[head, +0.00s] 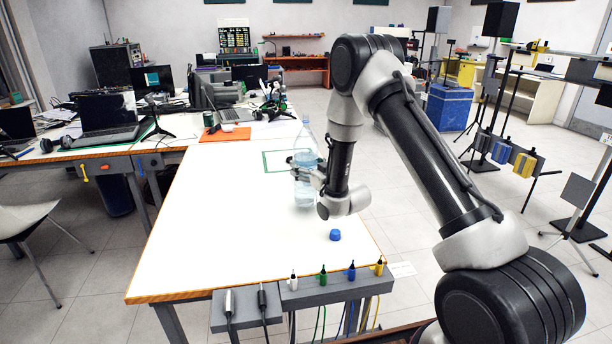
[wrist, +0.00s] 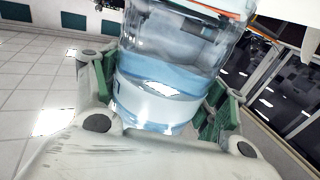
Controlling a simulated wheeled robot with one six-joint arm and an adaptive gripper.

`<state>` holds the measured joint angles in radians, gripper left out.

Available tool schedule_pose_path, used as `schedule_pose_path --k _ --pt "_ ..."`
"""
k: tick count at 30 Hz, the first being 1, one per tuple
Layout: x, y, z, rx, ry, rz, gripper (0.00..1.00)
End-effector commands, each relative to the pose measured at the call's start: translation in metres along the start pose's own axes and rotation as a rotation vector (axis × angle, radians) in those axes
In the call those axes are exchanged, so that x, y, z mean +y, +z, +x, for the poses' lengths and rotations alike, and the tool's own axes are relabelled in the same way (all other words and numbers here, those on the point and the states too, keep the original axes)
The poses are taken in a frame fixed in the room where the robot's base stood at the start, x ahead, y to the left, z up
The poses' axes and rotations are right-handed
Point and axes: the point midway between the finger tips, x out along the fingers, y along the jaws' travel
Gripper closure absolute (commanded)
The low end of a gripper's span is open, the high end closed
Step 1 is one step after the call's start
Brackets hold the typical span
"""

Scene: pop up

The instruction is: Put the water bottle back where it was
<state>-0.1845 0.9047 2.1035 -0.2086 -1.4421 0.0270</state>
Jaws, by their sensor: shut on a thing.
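The clear water bottle (head: 305,189) is upright over the white table in the head view, between the fingers of my gripper (head: 306,168). In the wrist view the bottle (wrist: 180,70) fills the middle, with bluish water inside and a finger with green pads on each side. My gripper (wrist: 158,100) is shut on it. I cannot tell whether the bottle's base touches the table. A green square outline (head: 268,153) is marked on the table, just behind and left of the bottle. A blue cap (head: 335,235) lies on the table nearer the front.
The white table (head: 215,235) is mostly clear. Connectors and cables line its front edge at a grey holder (head: 320,290). An orange pad (head: 225,134) with a mouse lies at the back, near laptops (head: 106,116) and a headset. A blue bin (head: 449,106) stands beyond on the floor.

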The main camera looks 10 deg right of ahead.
Motion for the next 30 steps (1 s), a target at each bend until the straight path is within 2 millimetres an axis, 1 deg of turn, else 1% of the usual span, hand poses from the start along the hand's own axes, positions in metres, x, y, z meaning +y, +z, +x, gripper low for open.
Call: schedule_pose_path --k 3,6,17,18,21,30 --pt "0.0 0.018 0.0 0.0 0.0 0.0 0.95" --pt "0.0 0.026 0.001 0.004 0.0 0.0 0.95" --pt "0.0 0.029 0.001 0.004 0.0 0.0 0.95" --pt "0.0 0.031 0.0 -0.001 0.0 0.001 0.22" --pt "0.0 0.03 0.0 -0.001 0.0 0.001 0.06" --pt "0.0 0.03 0.0 -0.001 0.0 0.001 0.06"
